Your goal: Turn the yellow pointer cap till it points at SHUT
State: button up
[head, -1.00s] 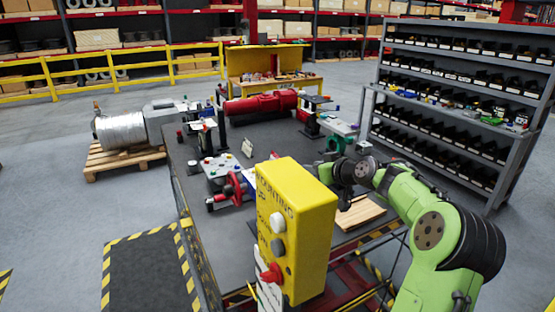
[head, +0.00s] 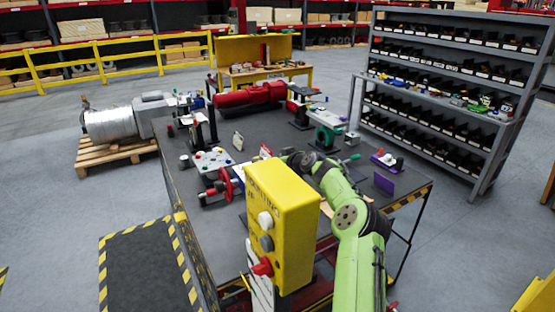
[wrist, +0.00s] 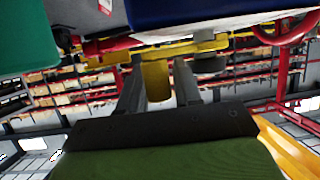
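In the wrist view my gripper (wrist: 158,68) has its two fingers apart. A yellow rounded piece (wrist: 157,82) shows in the gap between them, with thin gaps at its sides. It may be the pointer cap, but I cannot tell whether the fingers touch it. A yellow bar (wrist: 150,52) crosses just past the fingertips, under a dark blue body (wrist: 190,12). No pointer tip or SHUT mark is readable. In the head view my gripper is hidden behind the yellow control box, and I cannot make out the cap.
The yellow control box (head: 283,220) with knobs blocks the front of the workbench (head: 190,235). A red handwheel (head: 229,181) stands to its left; a red wheel (wrist: 297,28) also shows in the wrist view. A green-based device (head: 326,134) stands farther back. Shelves (head: 455,95) are at right.

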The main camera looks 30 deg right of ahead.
grip_shut()
jog(key=shift+s+a+f+b, duration=0.1)
jog(key=shift+f+b, duration=0.05)
jog(key=shift+b, duration=0.95)
jog(key=shift+s+m+h+b, duration=0.1)
jog(key=shift+m+h+b, duration=0.2)
jog(key=shift+h, duration=0.1)
grip_release()
jog(key=shift+r, duration=0.2)
jog(key=d+b+v, duration=0.1)
jog(key=b+v, duration=0.2)
jog(key=v, duration=1.2)
jog(key=shift+s+a, duration=0.35)
jog(key=shift+a, duration=0.2)
